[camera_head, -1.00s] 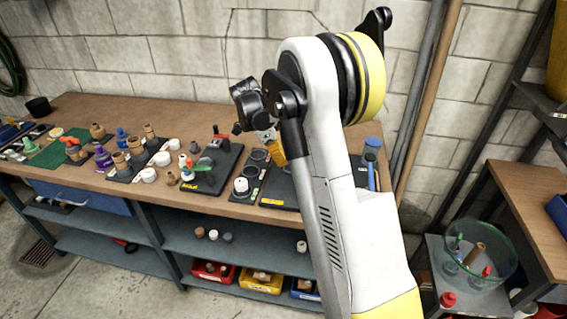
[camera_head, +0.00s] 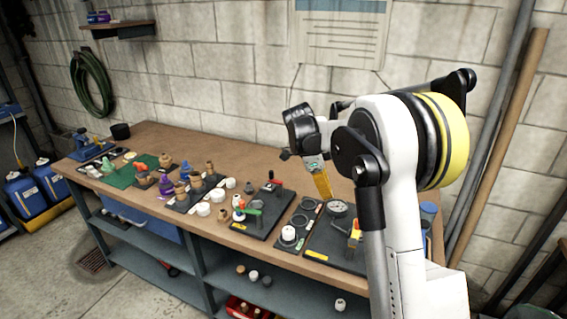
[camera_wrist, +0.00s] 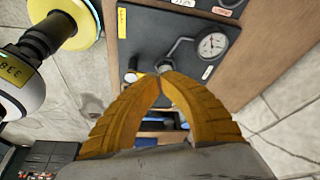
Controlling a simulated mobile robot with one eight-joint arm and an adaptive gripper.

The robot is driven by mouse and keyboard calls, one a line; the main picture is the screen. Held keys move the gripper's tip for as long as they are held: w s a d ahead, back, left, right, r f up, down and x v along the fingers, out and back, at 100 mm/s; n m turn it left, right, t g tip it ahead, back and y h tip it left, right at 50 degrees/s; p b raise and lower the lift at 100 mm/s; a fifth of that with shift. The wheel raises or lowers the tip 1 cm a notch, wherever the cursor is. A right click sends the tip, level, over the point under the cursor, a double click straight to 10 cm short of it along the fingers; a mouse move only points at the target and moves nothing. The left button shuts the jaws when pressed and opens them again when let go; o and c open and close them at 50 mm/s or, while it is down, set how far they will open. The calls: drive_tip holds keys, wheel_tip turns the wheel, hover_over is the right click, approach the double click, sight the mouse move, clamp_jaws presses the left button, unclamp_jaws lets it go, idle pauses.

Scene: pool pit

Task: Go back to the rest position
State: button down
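My gripper (camera_head: 322,182) hangs from my raised arm over the right part of the workbench (camera_head: 262,152), with its yellow-orange fingers pointing down. In the wrist view my gripper (camera_wrist: 163,73) has its two ribbed fingers curved together, with the tips meeting. Nothing shows held between them. A dark board with a round gauge (camera_wrist: 212,44) and a metal pipe lies beyond the fingertips in the wrist view. The gauge also shows in the head view (camera_head: 337,208), below and right of the fingers. I cannot tell the exact gap between the fingers and the board.
Several boards with fittings and valves line the bench, including one with a red-handled part (camera_head: 275,183). A green mat (camera_head: 135,167) lies farther left. Shelves below hold a red bin (camera_head: 240,307). The block wall stands behind; a wooden pole (camera_head: 497,150) leans at right.

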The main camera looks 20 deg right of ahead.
drive_tip(key=s+a+r+n+t+y+b, duration=0.1)
drive_tip(key=s+a+r+n+t, duration=0.1)
drive_tip(key=s+a+r+n, duration=0.3)
drive_tip(key=s+a+r+n+t+y+b, duration=0.1)
drive_tip(key=s+a+r+n+t, duration=0.1)
drive_tip(key=s+a+n, duration=0.5)
drive_tip(key=s+a+f+n+t+y, duration=0.1)
drive_tip(key=s+a+f+n+t, duration=0.1)
drive_tip(key=s+n, duration=0.3)
drive_tip(key=s+a+f+n+t+b, duration=0.1)
drive_tip(key=s+a+n, duration=0.3)
drive_tip(key=s, duration=0.5)
drive_tip(key=shift+s+a+f+n+t+y, duration=0.25)
drive_tip(key=shift+f+n+t+y, duration=0.15)
drive_tip(key=shift+f+n+t, duration=0.45)
